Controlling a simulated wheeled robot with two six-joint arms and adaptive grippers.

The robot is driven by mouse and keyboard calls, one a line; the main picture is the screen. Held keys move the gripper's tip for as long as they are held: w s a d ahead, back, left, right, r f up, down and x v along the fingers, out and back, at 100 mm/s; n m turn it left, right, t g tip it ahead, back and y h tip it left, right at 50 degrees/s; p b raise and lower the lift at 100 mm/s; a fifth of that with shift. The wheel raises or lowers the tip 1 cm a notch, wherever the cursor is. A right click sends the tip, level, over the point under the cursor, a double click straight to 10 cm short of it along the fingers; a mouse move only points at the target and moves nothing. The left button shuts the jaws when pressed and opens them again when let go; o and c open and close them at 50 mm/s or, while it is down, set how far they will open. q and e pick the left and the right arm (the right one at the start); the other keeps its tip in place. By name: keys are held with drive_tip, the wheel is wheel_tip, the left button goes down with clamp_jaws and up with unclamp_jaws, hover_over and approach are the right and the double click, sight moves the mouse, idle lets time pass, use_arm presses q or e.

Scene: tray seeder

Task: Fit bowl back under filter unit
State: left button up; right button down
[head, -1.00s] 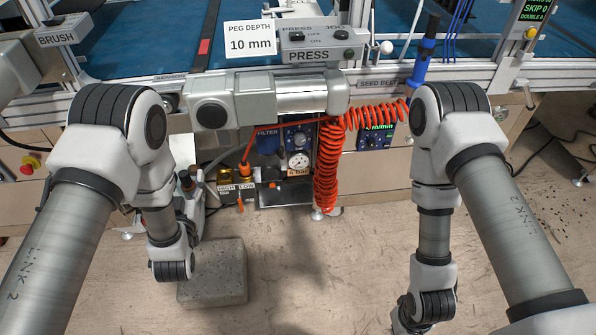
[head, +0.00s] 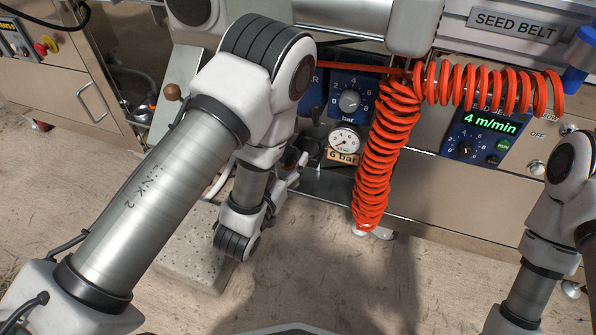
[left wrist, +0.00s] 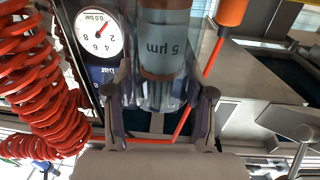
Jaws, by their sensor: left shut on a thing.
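In the left wrist view my left gripper (left wrist: 160,108) is shut on a clear bowl (left wrist: 152,92), one finger on each side. A pale cylinder marked 5 µm (left wrist: 165,45), part of the filter unit, shows just beyond and partly through the bowl. I cannot tell whether the bowl's rim touches the unit. In the head view my left gripper (head: 290,165) is partly hidden behind my own arm, below the blue filter panel (head: 314,82), whose label is mostly covered. The bowl cannot be made out there. My right gripper is out of view.
A round gauge (head: 345,140) and a pressure knob (head: 349,101) sit right of the filter panel. A coiled orange hose (head: 385,150) hangs close by on the right. A grey block (head: 185,255) lies on the floor beneath my left arm. A brown-knobbed lever (head: 172,92) stands left.

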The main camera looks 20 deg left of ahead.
use_arm(q)
drive_tip(key=shift+w+f, duration=0.15)
drive_tip(key=shift+f, duration=0.35)
drive_tip(key=shift+w+r, duration=0.2)
drive_tip(key=shift+w, duration=0.15)
drive_tip(key=w+b, duration=0.1)
drive_tip(key=w, duration=0.9)
drive_tip(key=shift+w+d, duration=0.2)
drive_tip(key=shift+w, duration=0.9)
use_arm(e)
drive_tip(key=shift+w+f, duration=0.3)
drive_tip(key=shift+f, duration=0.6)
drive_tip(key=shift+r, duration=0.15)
use_arm(q)
drive_tip(key=shift+f+p, duration=0.25)
drive_tip(key=shift+p, duration=0.05)
drive_tip(key=shift+f, duration=0.35)
drive_tip(key=o, duration=1.3)
